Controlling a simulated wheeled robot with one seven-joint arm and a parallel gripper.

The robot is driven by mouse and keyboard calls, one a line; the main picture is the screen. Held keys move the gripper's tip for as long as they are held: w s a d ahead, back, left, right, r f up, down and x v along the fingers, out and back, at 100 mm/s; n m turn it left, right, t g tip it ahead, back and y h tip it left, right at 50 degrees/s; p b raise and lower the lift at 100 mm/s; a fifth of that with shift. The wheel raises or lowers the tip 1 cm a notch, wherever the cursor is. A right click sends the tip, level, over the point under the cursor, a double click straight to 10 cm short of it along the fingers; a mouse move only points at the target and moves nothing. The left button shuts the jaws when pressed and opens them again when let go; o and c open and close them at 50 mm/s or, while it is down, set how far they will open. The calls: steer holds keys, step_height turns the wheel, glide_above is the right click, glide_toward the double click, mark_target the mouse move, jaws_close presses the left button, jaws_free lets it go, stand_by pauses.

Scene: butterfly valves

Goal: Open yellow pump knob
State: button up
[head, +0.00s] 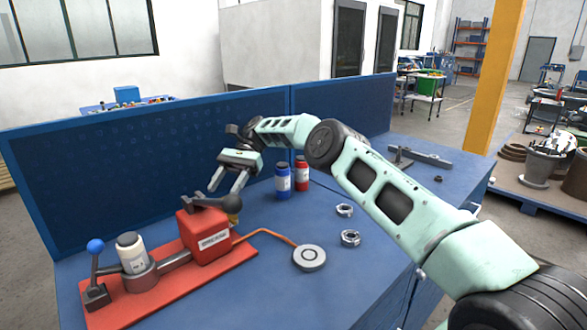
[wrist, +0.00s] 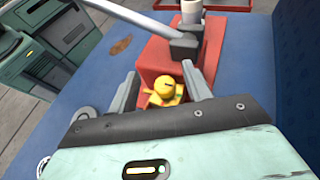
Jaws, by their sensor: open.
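The red pump block (head: 205,237) stands on a red base plate on the blue bench, with a dark lever (head: 212,201) on top. The yellow knob (wrist: 168,91) is on the pump's side facing my wrist camera. Only a small part of the knob (head: 234,218) shows in the head view, at the pump's right side. My gripper (head: 227,187) is open and empty, above and behind the pump. In the wrist view, my gripper's two fingers (wrist: 160,75) lie left and right of the knob. I cannot tell whether they touch it.
A blue bottle (head: 283,182) and a red bottle (head: 302,174) stand right of my gripper. An orange hose runs from the pump to a round grey disc (head: 310,257). Metal nuts (head: 350,238) lie nearby. A blue perforated panel (head: 130,165) rises behind the bench.

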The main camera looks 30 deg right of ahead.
step_height(320, 180, down, 3)
steer(key=shift+f+p, duration=0.15)
steer(key=shift+p, duration=0.15)
steer(key=shift+s+r+m+y+p, duration=0.1)
steer(key=shift+r+m+y+p, duration=0.2)
steer(key=shift+r+p, duration=0.05)
steer(key=m+t+p, duration=0.1)
steer(key=p, duration=0.1)
steer(key=m+t+y+p, duration=0.1)
steer(key=m+t+p, duration=0.1)
steer(key=m+t+y+p, duration=0.1)
steer(key=t+p, duration=0.1)
steer(key=shift+s+d+r+m, duration=0.1)
steer(key=shift+s+d+m, duration=0.1)
steer(key=shift+s+m, duration=0.15)
steer(key=m+t+p, duration=0.2)
steer(key=t, duration=0.1)
steer(key=s+m+t+p, duration=0.1)
steer(key=m+t+p, duration=0.2)
steer(key=s+b+v, duration=0.1)
steer(key=b+v, duration=0.4)
steer(key=v, duration=1.2)
steer(key=shift+f+t, duration=0.3)
steer(key=shift+f, duration=0.05)
steer(key=shift+w, duration=0.1)
